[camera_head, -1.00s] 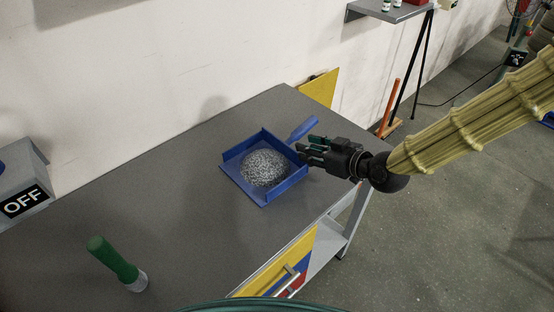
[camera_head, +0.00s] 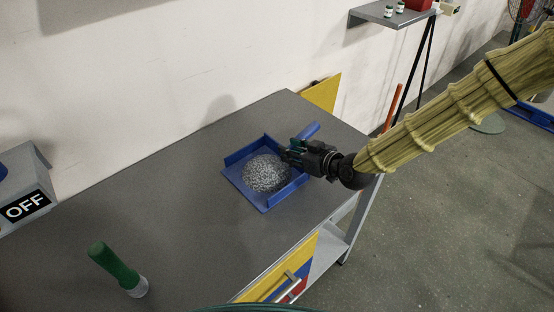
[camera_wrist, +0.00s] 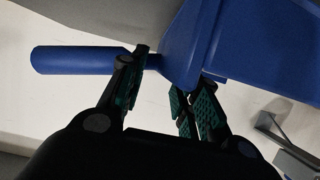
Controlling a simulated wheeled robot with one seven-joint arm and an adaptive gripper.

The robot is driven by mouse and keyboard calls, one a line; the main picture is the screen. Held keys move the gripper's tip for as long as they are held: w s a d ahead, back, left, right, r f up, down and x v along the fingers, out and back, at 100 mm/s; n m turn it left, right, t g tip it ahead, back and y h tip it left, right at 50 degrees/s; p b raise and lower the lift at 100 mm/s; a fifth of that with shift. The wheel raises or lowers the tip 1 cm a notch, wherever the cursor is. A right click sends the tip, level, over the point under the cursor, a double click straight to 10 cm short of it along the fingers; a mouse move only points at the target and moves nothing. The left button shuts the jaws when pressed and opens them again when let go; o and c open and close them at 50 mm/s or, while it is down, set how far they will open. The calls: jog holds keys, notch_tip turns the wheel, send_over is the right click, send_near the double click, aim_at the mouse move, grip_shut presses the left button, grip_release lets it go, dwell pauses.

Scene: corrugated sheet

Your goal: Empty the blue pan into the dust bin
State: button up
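The blue pan (camera_head: 266,208) lies on the grey workbench (camera_head: 185,190) and holds a mound of grey granules (camera_head: 266,173). Its blue handle (camera_head: 309,131) points to the back right. My gripper (camera_head: 291,150) is at the pan's right wall, beside the base of the handle. In the wrist view, the handle (camera_wrist: 75,60) extends left and the pan (camera_wrist: 265,50) fills the upper right. My gripper (camera_wrist: 165,85) has its fingers apart there, with the joint of handle and pan beyond and between the tips. I see no clear grip. No dust bin can be made out.
A grey box marked OFF (camera_head: 25,195) is at the left edge. The wall runs behind the bench. A grey shelf (camera_head: 392,14) with small bottles is at the upper right.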

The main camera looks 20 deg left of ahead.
jog(key=shift+x, duration=1.4)
jog(key=shift+a, duration=0.1)
jog(key=shift+r, duration=0.1)
grip_shut()
